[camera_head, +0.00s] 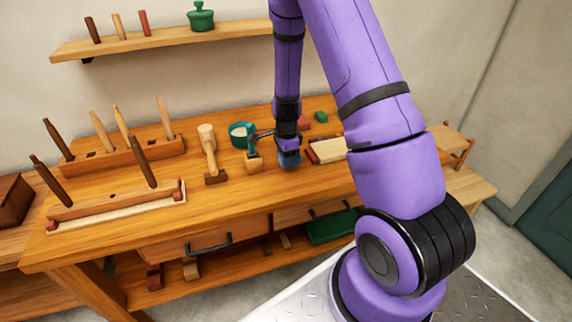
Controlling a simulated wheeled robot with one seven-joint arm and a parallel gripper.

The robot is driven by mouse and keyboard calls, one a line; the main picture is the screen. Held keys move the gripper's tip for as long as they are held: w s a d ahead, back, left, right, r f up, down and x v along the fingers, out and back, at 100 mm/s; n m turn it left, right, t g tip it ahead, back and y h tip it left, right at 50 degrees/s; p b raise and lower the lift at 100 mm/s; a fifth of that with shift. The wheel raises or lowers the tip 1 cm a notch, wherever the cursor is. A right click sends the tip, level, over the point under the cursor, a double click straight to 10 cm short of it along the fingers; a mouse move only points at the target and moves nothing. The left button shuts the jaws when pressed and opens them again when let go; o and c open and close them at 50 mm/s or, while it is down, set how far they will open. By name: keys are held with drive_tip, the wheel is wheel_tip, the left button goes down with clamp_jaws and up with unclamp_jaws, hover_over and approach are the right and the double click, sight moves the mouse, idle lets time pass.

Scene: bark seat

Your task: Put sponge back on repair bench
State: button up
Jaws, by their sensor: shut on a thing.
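My gripper (288,147) points down over the middle of the wooden repair bench (225,198). The fingers and the sponge's upper part are mostly hidden by the dark wrist.
Left of the gripper stand a teal-headed hammer (252,142) on a wooden block, a teal bowl (238,130) and a wooden mallet (208,145). A pale block (328,150) lies close right. Tool racks (120,205) fill the left. Bare bench lies in front.

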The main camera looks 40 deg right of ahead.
drive_tip(key=shift+f, duration=1.55)
drive_tip(key=shift+f, duration=0.1)
drive_tip(key=o, duration=0.9)
drive_tip(key=shift+c, duration=0.2)
wheel_tip(320, 180, up, 12)
drive_tip(key=s+a+r+n+t, duration=0.1)
drive_tip(key=s+a+r+n, duration=0.2)
drive_tip(key=r, duration=0.4)
drive_tip(key=s+a+r+n+t+y, duration=0.1)
drive_tip(key=s+a+r+n, duration=0.15)
drive_tip(key=r, duration=0.45)
drive_tip(key=s+a+r+n, duration=0.2)
drive_tip(key=s+r+n, duration=0.15)
drive_tip(key=r, duration=0.25)
drive_tip(key=s+a+r+n+t, duration=0.1)
drive_tip(key=s+a+r+n, duration=0.1)
drive_tip(key=s+r+n, duration=0.3)
drive_tip(key=s+a+r+n+t+h, duration=0.1)
drive_tip(key=s+r+n, duration=0.4)
drive_tip(key=s, duration=0.8)
drive_tip(key=shift+a+r+n+t, duration=0.3)
drive_tip(key=shift+a+n+t, duration=0.4)
drive_tip(key=shift+n, duration=0.4)
